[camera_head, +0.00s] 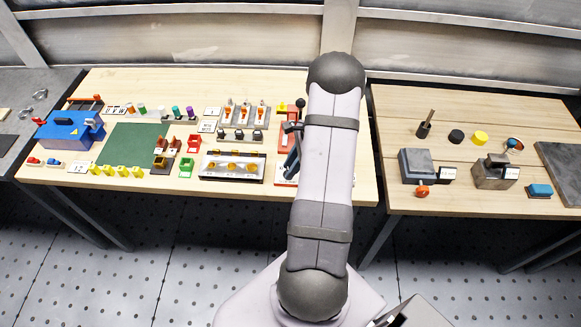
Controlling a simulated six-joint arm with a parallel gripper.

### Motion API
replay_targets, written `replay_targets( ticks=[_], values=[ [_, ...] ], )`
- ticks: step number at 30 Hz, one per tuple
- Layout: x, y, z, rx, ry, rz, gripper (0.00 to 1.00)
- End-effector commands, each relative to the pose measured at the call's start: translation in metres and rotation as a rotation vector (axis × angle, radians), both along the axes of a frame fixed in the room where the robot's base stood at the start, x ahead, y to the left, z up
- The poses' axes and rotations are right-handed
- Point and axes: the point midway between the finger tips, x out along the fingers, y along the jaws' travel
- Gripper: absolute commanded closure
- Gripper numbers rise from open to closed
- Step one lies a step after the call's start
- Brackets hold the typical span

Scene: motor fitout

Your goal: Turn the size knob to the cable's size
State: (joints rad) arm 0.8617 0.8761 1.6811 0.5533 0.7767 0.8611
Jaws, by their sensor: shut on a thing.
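My gripper (289,170) points down at the right part of the left bench, just left of my arm. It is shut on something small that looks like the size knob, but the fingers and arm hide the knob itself. A white plate with red marks (281,181) shows around the fingertips, partly covered by my arm. I cannot read the knob's setting or the plate's marks. A red device (287,115) with a black lever stands behind the gripper, partly hidden. I cannot tell which cable sets the size.
A black-framed tray with yellow parts (204,166) lies close left of the gripper. Grey blocks with orange-tipped parts (246,112) stand behind it. A blue machine (70,130) and green mat (136,143) are farther left. The right bench (387,116) holds several tools beyond a gap.

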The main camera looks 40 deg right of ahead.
Motion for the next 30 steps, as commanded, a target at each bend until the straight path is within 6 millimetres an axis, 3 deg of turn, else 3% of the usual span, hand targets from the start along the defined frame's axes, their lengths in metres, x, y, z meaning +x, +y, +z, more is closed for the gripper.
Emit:
replay_targets(
  ticks=[18, 30],
  values=[
    [0.0043, -0.0023, -0.0007, -0.003, -0.002, 0.478, 0.96],
    [0.0049, -0.0023, 0.0009, -0.002, -0.002, 0.587, 0.96]
  ],
)
